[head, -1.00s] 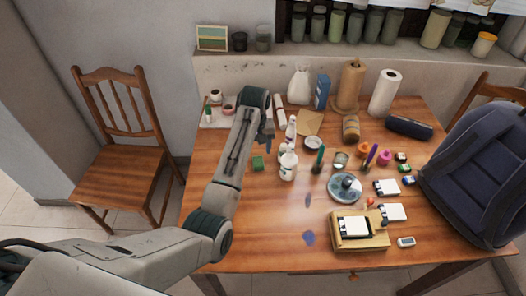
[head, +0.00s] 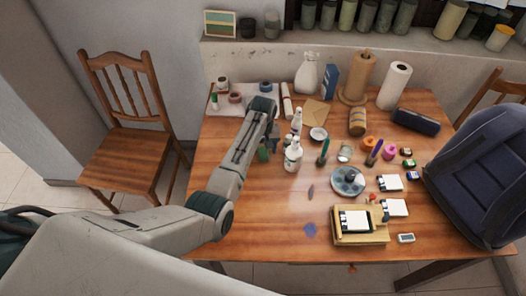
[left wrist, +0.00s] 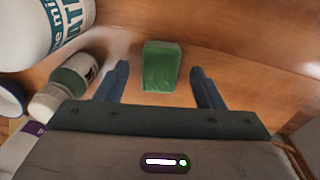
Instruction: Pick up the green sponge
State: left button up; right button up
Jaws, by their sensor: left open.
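The green sponge (head: 263,154) lies on the wooden table, partly hidden by my left arm in the head view. In the left wrist view the sponge (left wrist: 162,66) appears as a small green block between and slightly beyond the two blue fingertips. My left gripper (left wrist: 158,84) is open, with bare space on both sides of the sponge and nothing held. In the head view the left gripper (head: 270,143) is mostly hidden behind its own arm, close to the sponge. My right gripper is not seen.
White bottles (head: 293,156) stand just right of the sponge; in the left wrist view a large white bottle (left wrist: 48,25) is close to the left finger. A round dish (head: 348,181), a wooden tray (head: 378,238) and a backpack (head: 485,170) are further right. The front-left tabletop is clear.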

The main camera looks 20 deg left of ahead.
pick_arm(q)
jog(key=shift+f, duration=0.5)
jog(key=shift+c, duration=0.2)
jog(key=c, duration=1)
jog(key=shift+r, duration=0.15)
